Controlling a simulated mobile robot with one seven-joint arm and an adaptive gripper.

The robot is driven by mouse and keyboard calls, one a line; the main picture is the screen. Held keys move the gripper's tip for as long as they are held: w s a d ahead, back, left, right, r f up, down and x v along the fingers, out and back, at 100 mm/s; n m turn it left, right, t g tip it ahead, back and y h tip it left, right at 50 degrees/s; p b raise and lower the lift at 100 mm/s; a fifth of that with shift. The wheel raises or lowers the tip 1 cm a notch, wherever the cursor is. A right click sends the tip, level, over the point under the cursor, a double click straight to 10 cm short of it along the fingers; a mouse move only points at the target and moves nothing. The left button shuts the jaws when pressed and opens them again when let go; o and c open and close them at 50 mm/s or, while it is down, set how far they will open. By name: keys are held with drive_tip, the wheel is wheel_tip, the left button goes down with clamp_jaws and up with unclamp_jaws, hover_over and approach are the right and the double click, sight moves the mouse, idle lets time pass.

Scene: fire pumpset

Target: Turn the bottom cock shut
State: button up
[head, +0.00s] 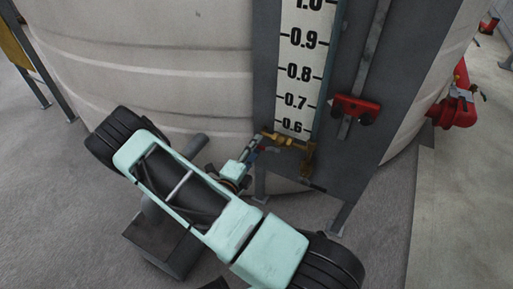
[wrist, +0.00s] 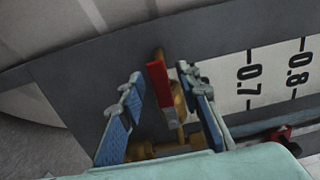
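The bottom cock is a brass valve (head: 290,141) at the foot of the level gauge, below the 0.6 mark. In the wrist view its red lever (wrist: 159,84) stands out in front of the brass body (wrist: 181,108). My gripper (wrist: 160,77) is open, with one blue-padded finger on each side of the red lever. Gaps show between the lever and both fingers, the right one narrower. In the head view my gripper (head: 256,152) is at the cock's left end, and it hides most of the lever there.
The white gauge board (head: 300,65) with black numbers rises above the cock on a grey backing plate (head: 385,90). A red float pointer (head: 356,109) sits right of the board. The pale tank (head: 150,60) curves behind. A red fitting (head: 458,103) is far right.

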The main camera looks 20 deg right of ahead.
drive_tip(key=shift+w+d, duration=0.2)
drive_tip(key=shift+d, duration=0.05)
clamp_jaws()
idle(0.3)
